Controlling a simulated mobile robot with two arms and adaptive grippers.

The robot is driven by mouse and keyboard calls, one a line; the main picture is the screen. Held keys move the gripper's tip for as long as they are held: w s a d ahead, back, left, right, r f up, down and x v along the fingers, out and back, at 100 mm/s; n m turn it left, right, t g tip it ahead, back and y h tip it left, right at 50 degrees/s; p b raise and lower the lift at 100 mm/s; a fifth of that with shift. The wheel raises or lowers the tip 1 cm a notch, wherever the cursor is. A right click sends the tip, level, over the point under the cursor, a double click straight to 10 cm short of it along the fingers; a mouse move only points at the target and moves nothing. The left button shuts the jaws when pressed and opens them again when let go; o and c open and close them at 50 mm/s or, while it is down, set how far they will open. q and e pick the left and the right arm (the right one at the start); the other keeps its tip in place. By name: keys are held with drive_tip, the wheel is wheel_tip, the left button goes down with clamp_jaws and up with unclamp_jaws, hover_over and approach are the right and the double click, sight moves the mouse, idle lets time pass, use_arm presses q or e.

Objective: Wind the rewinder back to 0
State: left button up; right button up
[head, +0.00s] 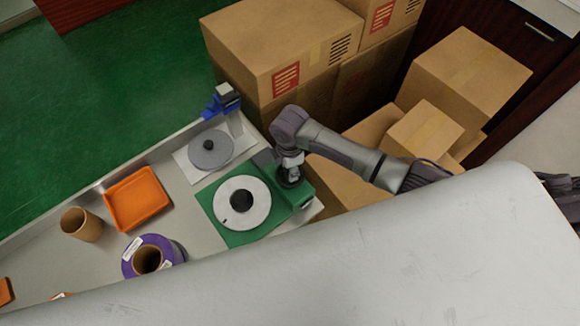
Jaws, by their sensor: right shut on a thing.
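The rewinder (227,229) is a green-based unit with a white round disc (257,210) and a black hub, on the bench's right end. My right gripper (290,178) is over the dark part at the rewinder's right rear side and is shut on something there. The gripped part is mostly hidden by the gripper, so its shape and any number on the rewinder cannot be read. My left gripper is not in view.
On the grey bench (104,215) stand an orange tray (137,199), a cardboard tube (82,225), a purple roll (132,259) and a grey disc unit (211,149) with a blue part. Cardboard boxes (270,50) are stacked behind. A large pale surface fills the front right.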

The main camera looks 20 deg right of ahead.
drive_tip(key=n, duration=0.6)
drive_tip(key=shift+n, duration=0.3)
drive_tip(key=n, duration=0.2)
drive_tip(key=shift+n, duration=0.3)
drive_tip(key=n+b, duration=0.1)
drive_tip(key=n, duration=0.2)
drive_tip(key=shift+f+n, duration=0.1)
drive_tip(key=shift+n, duration=0.2)
drive_tip(key=n+b, duration=0.1)
drive_tip(key=n, duration=0.2)
drive_tip(key=shift+n, duration=0.3)
drive_tip(key=n+b, duration=0.1)
drive_tip(key=n, duration=0.2)
drive_tip(key=shift+n, duration=0.3)
drive_tip(key=n+b, duration=0.1)
drive_tip(key=n, duration=0.1)
drive_tip(key=shift+n, duration=0.4)
drive_tip(key=shift+f+n+b, duration=0.15)
drive_tip(key=shift+n+b, duration=0.55)
drive_tip(key=shift+n, duration=0.2)
drive_tip(key=n+b, duration=0.4)
drive_tip(key=b, duration=0.6)
drive_tip(key=shift+w, duration=0.1)
drive_tip(key=shift+n+b, duration=0.5)
drive_tip(key=shift+b, duration=0.35)
drive_tip(key=shift+r, duration=0.2)
